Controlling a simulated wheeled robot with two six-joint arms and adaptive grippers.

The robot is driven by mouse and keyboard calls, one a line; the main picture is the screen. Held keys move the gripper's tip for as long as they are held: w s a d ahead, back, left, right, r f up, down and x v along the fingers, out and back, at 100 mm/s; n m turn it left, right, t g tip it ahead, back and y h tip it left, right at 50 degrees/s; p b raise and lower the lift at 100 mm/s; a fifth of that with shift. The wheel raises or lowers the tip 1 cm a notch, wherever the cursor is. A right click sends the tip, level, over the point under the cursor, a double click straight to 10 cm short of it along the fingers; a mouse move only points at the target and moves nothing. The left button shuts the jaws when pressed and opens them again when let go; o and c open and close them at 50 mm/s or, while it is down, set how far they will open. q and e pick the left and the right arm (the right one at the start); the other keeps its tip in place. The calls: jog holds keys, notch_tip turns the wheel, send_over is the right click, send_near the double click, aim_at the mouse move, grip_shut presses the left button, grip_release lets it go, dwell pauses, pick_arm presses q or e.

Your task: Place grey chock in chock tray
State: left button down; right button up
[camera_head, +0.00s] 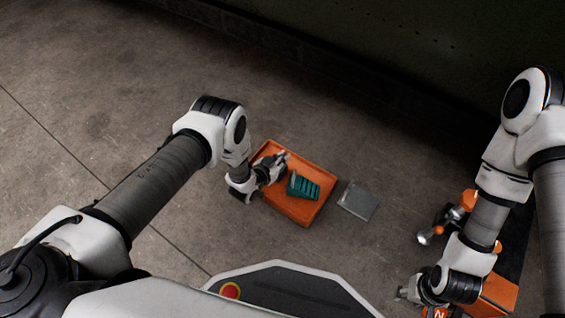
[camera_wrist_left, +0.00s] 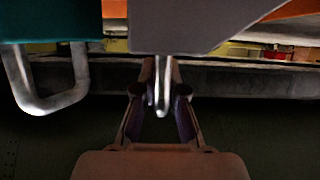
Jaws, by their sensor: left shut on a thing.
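The orange chock tray (camera_head: 305,213) lies on the floor in the middle of the head view. A teal ribbed chock (camera_head: 303,187) is in it, and a teal block with a metal loop handle (camera_wrist_left: 45,85) shows in the left wrist view. My left gripper (camera_head: 277,165) is over the tray's left part, beside the teal chock. In the wrist view the left gripper (camera_wrist_left: 161,90) is shut on the metal handle of the grey chock (camera_wrist_left: 185,22). I cannot tell whether the grey chock touches the tray floor. My right gripper (camera_head: 410,293) is at lower right; its fingers are unclear.
A flat grey square piece (camera_head: 358,201) lies on the floor just right of the tray. Orange and metal equipment (camera_head: 455,215) stands near my right arm. A dark wall (camera_head: 420,45) runs along the back. The floor left of the tray is clear.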

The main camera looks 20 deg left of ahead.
pick_arm(q)
jog(key=shift+f, duration=0.15)
jog(key=shift+f, duration=0.2)
jog(key=c, duration=1.3)
grip_release()
jog(key=shift+o, duration=0.2)
